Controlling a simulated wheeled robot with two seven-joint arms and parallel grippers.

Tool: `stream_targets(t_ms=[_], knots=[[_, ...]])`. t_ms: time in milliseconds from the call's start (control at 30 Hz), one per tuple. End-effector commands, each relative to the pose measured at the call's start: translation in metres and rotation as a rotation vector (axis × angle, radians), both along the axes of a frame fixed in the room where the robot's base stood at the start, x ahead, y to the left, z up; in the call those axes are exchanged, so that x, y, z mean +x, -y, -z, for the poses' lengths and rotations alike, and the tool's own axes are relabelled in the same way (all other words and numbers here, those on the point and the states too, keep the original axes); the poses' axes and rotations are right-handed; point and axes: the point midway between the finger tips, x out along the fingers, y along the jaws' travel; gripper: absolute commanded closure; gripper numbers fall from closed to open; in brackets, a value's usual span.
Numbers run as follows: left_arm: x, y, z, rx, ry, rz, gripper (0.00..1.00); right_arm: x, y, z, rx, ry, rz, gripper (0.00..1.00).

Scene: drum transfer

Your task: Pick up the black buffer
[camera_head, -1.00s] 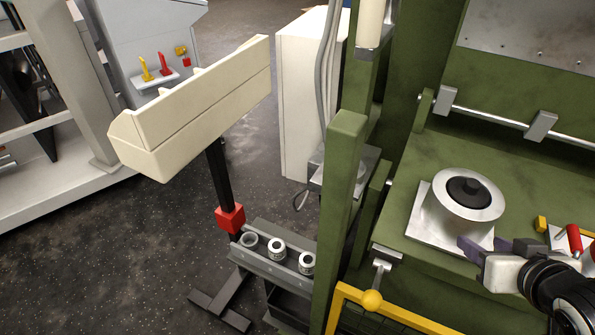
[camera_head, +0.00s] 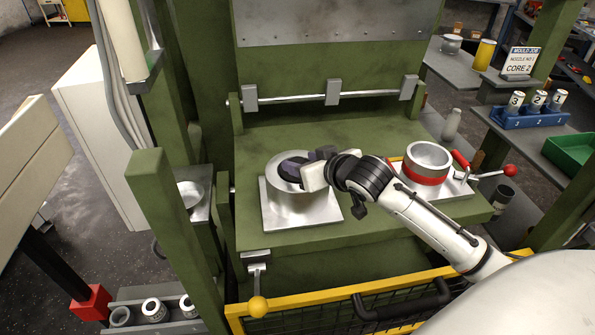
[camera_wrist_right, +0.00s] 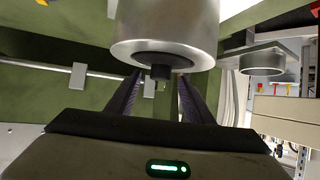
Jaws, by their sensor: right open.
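The silver drum (camera_head: 288,206) stands on a square metal plate on the green press bed. The black buffer (camera_wrist_right: 162,60), a dark disc with a small knob, sits in the drum's end face. It shows in the right wrist view, where the picture is turned and the drum hangs from the top. In the head view my gripper mostly hides it. My right gripper (camera_head: 306,162) is open, with its dark fingers over the drum top. In the wrist view its fingers (camera_wrist_right: 160,98) lie on either side of the knob, without visible contact. My left gripper is out of view.
A second silver cylinder with a red band (camera_head: 427,168) and red-handled clamps stands to the right on the bed. A metal bar (camera_head: 300,97) runs behind. A green post (camera_head: 165,220) rises at left, and a yellow-framed guard (camera_head: 375,318) is in front.

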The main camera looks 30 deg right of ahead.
Motion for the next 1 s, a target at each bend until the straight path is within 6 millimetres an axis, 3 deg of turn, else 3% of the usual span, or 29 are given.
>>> stream_targets(t_ms=[333,633,867,1000], knots=[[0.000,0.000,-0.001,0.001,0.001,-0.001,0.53,0.009,0.000,0.005,0.000,0.000,-0.001,0.53],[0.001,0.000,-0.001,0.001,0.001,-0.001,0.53,0.008,0.001,0.005,-0.001,0.000,0.000,1.00],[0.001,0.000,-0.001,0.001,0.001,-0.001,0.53,0.009,0.001,0.003,-0.001,0.003,0.000,1.00],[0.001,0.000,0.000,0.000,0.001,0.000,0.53,0.009,0.001,-0.010,-0.001,0.007,0.000,1.00]])
